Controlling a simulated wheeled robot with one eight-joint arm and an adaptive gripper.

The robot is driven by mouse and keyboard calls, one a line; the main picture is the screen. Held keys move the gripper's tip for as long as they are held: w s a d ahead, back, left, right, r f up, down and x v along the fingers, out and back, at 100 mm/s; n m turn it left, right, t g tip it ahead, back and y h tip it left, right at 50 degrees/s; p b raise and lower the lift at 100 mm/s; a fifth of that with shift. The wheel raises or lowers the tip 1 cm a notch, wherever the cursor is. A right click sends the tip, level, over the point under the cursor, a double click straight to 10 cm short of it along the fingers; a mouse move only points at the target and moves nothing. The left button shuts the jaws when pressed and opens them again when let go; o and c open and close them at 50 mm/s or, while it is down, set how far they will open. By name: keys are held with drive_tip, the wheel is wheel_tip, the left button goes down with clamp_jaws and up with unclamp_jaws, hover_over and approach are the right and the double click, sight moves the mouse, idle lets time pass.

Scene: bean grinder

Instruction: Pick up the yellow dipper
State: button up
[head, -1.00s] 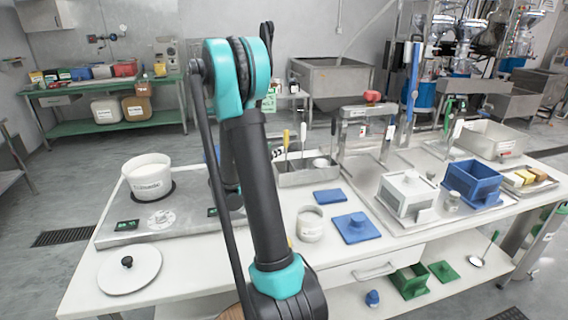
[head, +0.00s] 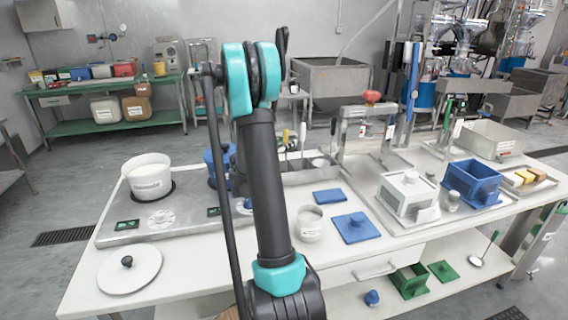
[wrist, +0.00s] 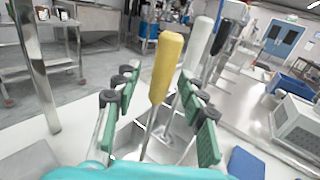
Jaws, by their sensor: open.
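The yellow dipper (wrist: 166,68) stands upright, slightly tilted, in a steel holder (wrist: 122,148), with its thin metal shaft running down inside. Its yellow handle also shows in the head view (head: 286,136), just right of my arm. My gripper (wrist: 157,88) is open, with green-padded fingers to the left and right of the handle in the wrist view. The handle appears between the fingers and a little beyond them; I cannot tell whether either finger touches it. In the head view my gripper is hidden behind my arm.
A white-handled utensil (wrist: 198,44) and a black-handled one (wrist: 222,38) stand close behind the yellow handle. A blue pot (head: 214,163) and a white pot (head: 148,176) are on the left. A grey-white box (head: 408,195) and a blue box (head: 472,182) stand on the right.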

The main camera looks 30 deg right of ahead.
clamp_jaws()
idle(0.3)
